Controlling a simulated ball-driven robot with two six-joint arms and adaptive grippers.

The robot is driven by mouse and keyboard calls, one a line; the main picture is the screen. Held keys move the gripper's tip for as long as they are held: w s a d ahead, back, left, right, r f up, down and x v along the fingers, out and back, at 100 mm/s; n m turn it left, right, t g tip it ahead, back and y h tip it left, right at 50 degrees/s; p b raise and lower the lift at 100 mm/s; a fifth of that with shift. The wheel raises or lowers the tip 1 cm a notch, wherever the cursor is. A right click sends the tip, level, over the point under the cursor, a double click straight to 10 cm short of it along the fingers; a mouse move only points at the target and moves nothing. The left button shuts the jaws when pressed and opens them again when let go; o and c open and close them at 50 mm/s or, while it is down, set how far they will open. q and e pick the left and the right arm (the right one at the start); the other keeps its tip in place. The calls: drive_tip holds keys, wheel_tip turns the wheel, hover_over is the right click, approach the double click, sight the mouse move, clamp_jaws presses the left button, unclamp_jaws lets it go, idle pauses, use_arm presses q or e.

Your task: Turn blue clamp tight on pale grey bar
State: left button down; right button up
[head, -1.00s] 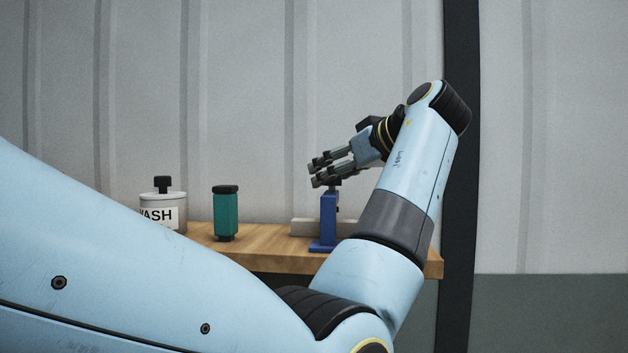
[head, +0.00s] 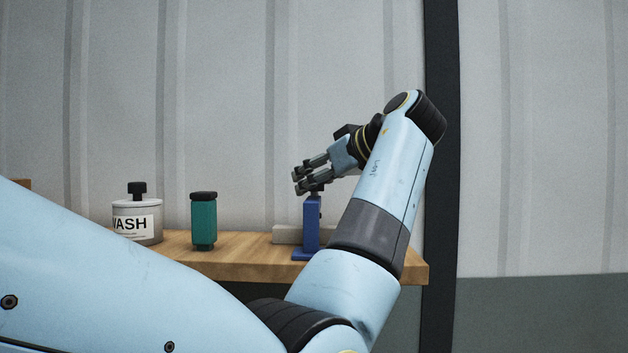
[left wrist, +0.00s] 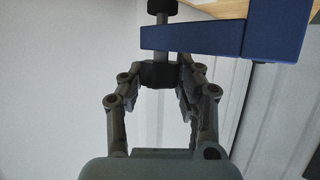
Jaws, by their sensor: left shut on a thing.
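The blue clamp (head: 311,228) stands upright on the wooden bench, beside the pale grey bar (head: 286,235). In the left wrist view the clamp's blue arm (left wrist: 195,38) crosses the top, with its dark screw (left wrist: 162,18) running through it. My left gripper (head: 298,181) is at the top of the clamp. In the left wrist view the left gripper (left wrist: 160,75) is shut on the clamp's black knob (left wrist: 156,74). Whether the screw's end touches the bar is hidden. My right gripper is not in view.
The wooden bench (head: 240,265) also holds a teal bottle (head: 203,223) with a black lid and a pale jar (head: 140,220) labelled "WASH", both left of the clamp. A corrugated grey wall (head: 230,90) stands behind. My left arm covers much of the front.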

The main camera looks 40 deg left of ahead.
use_arm(q)
drive_tip(key=shift+m+t+h, duration=0.4)
drive_tip(key=shift+m+t, duration=0.6)
drive_tip(key=shift+t, duration=0.1)
drive_tip(key=m+t+h, duration=0.1)
drive_tip(key=m+t, duration=0.1)
drive_tip(key=shift+m+t+p, duration=0.3)
drive_tip(key=shift+t+p, duration=0.1)
drive_tip(key=m+t+h+p, duration=0.2)
drive_tip(key=m+t+h, duration=0.1)
drive_tip(key=m+h, duration=0.1)
drive_tip(key=shift+r+p, duration=0.1)
drive_tip(key=shift+p, duration=0.25)
drive_tip(key=shift+m+t+h+p, duration=0.5)
drive_tip(key=shift+m+h+p, duration=0.1)
drive_tip(key=shift+m+h, duration=0.3)
drive_tip(key=shift+f, duration=0.2)
drive_tip(key=c, duration=0.9)
unclamp_jaws()
drive_tip(key=shift+r, duration=0.1)
